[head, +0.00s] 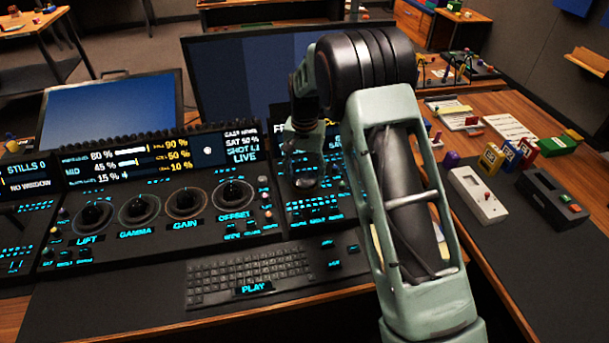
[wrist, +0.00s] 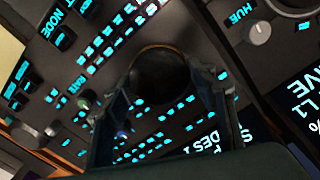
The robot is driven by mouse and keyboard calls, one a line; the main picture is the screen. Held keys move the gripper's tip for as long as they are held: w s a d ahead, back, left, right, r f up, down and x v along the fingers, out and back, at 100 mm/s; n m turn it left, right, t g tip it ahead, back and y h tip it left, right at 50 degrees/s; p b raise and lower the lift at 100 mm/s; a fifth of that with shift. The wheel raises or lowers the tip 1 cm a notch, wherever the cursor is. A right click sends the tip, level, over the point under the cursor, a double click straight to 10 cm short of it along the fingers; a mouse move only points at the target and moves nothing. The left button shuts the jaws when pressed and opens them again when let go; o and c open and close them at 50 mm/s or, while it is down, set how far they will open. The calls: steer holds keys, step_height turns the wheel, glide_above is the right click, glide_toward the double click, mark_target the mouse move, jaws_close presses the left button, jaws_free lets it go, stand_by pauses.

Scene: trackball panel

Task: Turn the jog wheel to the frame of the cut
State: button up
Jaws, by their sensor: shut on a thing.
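The jog wheel, a dark round knob (wrist: 160,72), lies between the two fingers of my gripper (wrist: 163,92) in the wrist view. My gripper is shut on it, with one finger on each side. In the head view my gripper (head: 305,160) reaches down over the right-hand panel (head: 318,212), and the wheel shows only in part beneath it. A small display (head: 281,127) above the wheel starts with "FR"; my arm hides the rest, so no frame number is readable.
To the left is a panel with the LIFT (head: 92,215), GAMMA (head: 139,207), GAIN (head: 186,203) and OFFSET (head: 233,195) trackballs. A keyboard (head: 250,272) lies in front. A white box (head: 477,196) and a black box (head: 543,198) stand on the right. Lit buttons surround the wheel closely.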

mark_target(305, 178)
steer(key=shift+m, duration=0.6)
steer(key=o, duration=1.2)
steer(key=shift+c, duration=0.2)
steer(key=shift+r, duration=0.15)
step_height(305, 178, up, 12)
